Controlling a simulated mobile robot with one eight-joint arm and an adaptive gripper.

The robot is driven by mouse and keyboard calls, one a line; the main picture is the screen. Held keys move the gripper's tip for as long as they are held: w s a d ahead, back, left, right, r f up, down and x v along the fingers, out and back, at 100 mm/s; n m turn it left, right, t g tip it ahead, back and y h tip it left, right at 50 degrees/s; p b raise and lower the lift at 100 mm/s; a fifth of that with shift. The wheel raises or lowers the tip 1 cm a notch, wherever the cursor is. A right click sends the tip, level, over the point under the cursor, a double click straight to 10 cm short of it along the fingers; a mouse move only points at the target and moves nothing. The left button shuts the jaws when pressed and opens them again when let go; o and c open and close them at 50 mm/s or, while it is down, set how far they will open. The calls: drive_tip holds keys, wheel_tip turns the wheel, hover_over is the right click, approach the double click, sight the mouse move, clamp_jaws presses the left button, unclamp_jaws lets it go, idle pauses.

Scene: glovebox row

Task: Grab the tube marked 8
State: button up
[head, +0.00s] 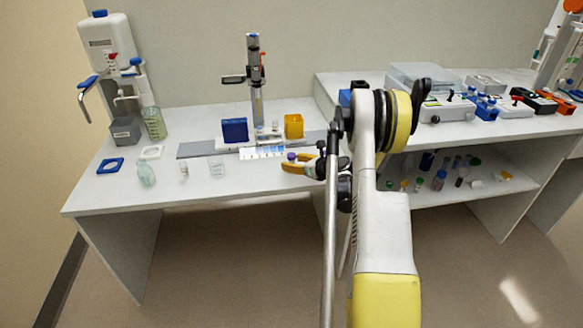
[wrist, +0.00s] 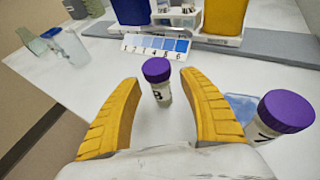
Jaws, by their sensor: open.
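A small clear tube (wrist: 162,97) with a purple cap stands upright on the white bench in the wrist view. Its dark mark looks like an 8, partly turned. My gripper (wrist: 159,80) is open, with one yellow finger on each side of this tube and a gap showing on both sides. A second purple-capped tube (wrist: 286,112) stands just outside the right finger; its mark is only partly visible. In the head view my gripper (head: 285,163) is low over the bench's right part, and a purple cap (head: 291,156) shows by its fingers; which tube it is I cannot tell.
A numbered blue colour strip (wrist: 156,47) lies beyond the tube. Behind it stand a blue box (head: 235,130), a yellow box (head: 293,125) and a vertical stand (head: 254,85). The front bench edge is clear.

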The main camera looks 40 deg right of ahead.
drive_tip(key=shift+w+f, duration=0.25)
drive_tip(key=shift+w, duration=0.4)
clamp_jaws()
drive_tip(key=shift+r, duration=0.2)
